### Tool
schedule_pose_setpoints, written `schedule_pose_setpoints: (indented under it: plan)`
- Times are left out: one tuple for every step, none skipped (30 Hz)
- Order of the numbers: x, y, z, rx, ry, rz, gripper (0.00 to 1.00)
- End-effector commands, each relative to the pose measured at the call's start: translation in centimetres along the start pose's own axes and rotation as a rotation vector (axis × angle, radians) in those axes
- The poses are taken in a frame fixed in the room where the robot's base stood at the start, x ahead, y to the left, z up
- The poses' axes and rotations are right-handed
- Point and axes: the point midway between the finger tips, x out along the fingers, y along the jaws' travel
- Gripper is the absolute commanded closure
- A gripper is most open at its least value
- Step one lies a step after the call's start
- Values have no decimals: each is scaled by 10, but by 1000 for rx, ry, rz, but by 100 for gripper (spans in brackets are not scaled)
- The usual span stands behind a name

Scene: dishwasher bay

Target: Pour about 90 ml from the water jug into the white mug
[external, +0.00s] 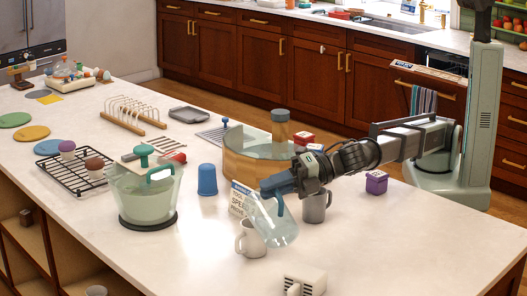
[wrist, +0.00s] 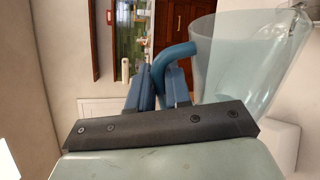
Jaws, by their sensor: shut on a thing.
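My gripper (external: 274,186) is shut on the blue handle (wrist: 176,58) of a clear water jug (external: 272,224). The jug is tilted and held above the counter. In the wrist view the clear jug body (wrist: 245,60) fills the upper right. The white mug (external: 250,241) stands upright on the counter at the jug's lower left, partly overlapped by it in the external view. I cannot make out a stream of water or the level in the mug. The inside of the mug is hidden.
A grey mug (external: 316,207) stands just right of the jug, with a printed card (external: 238,202) behind it to the left.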

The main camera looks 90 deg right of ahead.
Motion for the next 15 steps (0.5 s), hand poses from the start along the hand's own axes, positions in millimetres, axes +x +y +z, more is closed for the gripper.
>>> schedule_pose_setpoints:
  plan:
    - [0, 1, 2, 6, 1, 1, 100]
    - [0, 0, 3, 9, 2, 1, 100]
    - [0, 0, 4, 14, 3, 1, 100]
    - [0, 0, 4, 18, 3, 0, 100]
    - [0, 0, 5, 22, 4, 0, 100]
    - [0, 0, 6, 27, 5, 0, 100]
    - [0, 0, 7, 31, 6, 0, 100]
    - [0, 0, 8, 34, 6, 0, 100]
    - [0, 0, 9, 39, 7, 0, 100]
    - [0, 0, 10, 43, 8, 0, 100]
    - [0, 0, 11, 46, 8, 0, 100]
    - [0, 0, 12, 51, 9, 0, 100]
    - [0, 0, 13, 54, 9, 0, 100]
    - [0, 0, 14, 57, 10, 0, 100]
    - [0, 1, 14, 60, 11, 0, 100]
